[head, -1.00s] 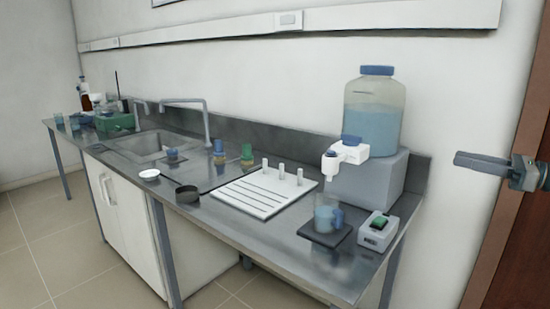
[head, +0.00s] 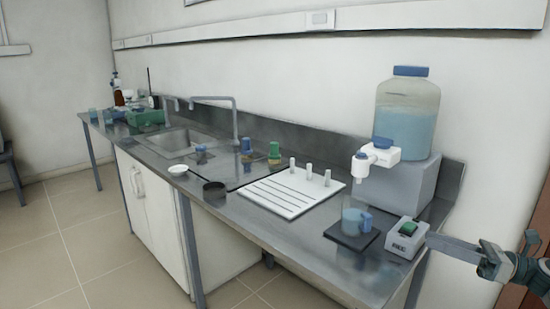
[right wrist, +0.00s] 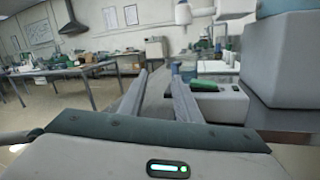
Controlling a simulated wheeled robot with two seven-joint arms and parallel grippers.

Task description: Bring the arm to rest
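My right gripper (head: 432,241) comes in from the right edge of the head view, its fingers pointing left. It is beside the right end of the steel counter and looks empty. In the right wrist view its two fingers (right wrist: 160,76) stand apart with nothing held between them. My left gripper is in neither current view.
The white box with a green switch (head: 407,238) is close to the right gripper's tips in the head view. A white rack (head: 290,192) and sink (head: 182,143) lie farther left.

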